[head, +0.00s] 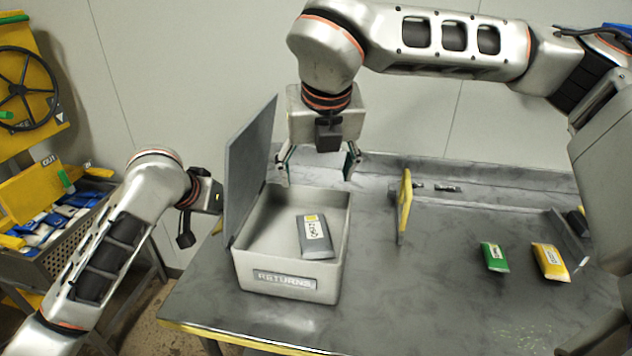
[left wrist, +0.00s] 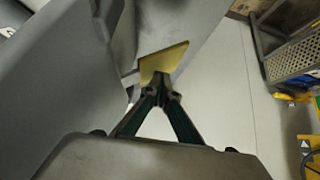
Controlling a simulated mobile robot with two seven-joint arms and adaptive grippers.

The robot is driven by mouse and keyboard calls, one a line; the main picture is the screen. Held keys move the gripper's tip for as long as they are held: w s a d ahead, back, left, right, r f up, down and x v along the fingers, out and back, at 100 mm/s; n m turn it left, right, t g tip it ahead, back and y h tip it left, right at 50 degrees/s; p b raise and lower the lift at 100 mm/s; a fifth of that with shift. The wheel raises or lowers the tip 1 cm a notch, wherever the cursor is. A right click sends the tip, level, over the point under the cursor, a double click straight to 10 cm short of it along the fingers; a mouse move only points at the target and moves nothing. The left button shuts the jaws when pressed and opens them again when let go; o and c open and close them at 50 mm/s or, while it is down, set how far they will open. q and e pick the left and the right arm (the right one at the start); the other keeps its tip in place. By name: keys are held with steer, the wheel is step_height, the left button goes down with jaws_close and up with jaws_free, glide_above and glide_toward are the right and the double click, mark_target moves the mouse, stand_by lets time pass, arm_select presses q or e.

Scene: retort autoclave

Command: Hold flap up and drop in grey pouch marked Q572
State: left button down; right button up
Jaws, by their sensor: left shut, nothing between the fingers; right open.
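The grey pouch (head: 314,238) with a white and yellow label is within the opening of the pale box (head: 285,282) marked RETURNS. I cannot tell whether it rests on the box floor. The box's grey flap (head: 250,165) stands up along its left side. My right gripper (head: 318,172) is open and empty above the back of the box, apart from the pouch. My left gripper (head: 217,203) is on the outer left side of the flap. The left wrist view shows its fingers (left wrist: 163,88) shut and empty, close to a yellow plate (left wrist: 164,60).
A green pouch (head: 494,257) and a yellow pouch (head: 550,262) lie on the right of the grey table (head: 430,300). A yellow upright panel (head: 404,207) stands right of the box. A perforated bin (head: 50,250) of pouches and a handwheel (head: 25,90) are at left.

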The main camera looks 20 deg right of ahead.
stand_by(0.4)
arm_select(q)
steer(key=shift+r+p, duration=0.8)
steer(key=shift+p, duration=0.45)
steer(key=r+p, duration=0.1)
steer(key=p, duration=0.2)
step_height(320, 180, up, 12)
steer(key=shift+r, duration=0.2)
stand_by(0.4)
stand_by(0.4)
